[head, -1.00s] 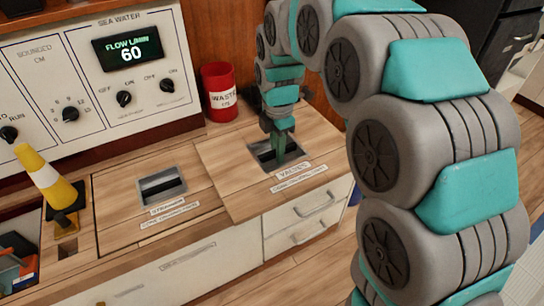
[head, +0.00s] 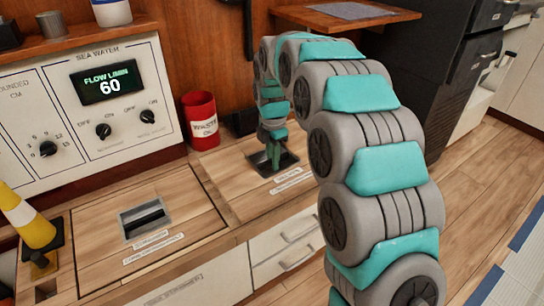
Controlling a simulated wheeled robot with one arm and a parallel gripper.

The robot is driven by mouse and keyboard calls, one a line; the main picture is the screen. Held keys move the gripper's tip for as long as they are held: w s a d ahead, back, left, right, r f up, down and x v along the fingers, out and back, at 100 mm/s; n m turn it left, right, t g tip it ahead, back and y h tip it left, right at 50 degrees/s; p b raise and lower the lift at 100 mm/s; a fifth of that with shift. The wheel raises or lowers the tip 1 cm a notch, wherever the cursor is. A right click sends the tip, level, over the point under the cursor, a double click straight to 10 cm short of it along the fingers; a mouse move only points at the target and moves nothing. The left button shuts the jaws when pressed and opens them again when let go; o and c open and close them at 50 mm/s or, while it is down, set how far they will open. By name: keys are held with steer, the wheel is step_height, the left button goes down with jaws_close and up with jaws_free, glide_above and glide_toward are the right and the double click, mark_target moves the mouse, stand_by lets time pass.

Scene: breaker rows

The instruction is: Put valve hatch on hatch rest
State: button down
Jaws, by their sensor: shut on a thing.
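The valve hatch (head: 235,185) is a wooden panel with a dark recessed grip and white labels, in the worktop right of the middle. My gripper (head: 272,160) reaches down into that recess and is shut on the hatch's grip. The fingertips are small and partly hidden in the recess. I cannot tell whether the hatch is lifted off the worktop. A wooden ledge with a grey patch (head: 345,12) juts from the wall at the top right. I cannot tell whether it is the hatch rest.
A second hatch (head: 95,215) lies to the left. A yellow-and-white cone (head: 28,220) is at the left. Drawers (head: 285,240) are below. Open floor (head: 480,190) lies right of my arm.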

steer(key=shift+w+f, duration=0.1)
steer(key=shift+f, duration=0.7)
steer(key=shift+f, duration=0.1)
steer(key=c, duration=0.8)
jaws_free()
steer(key=shift+c, duration=0.2)
step_height(320, 180, up, 12)
steer(key=shift+f, duration=0.1)
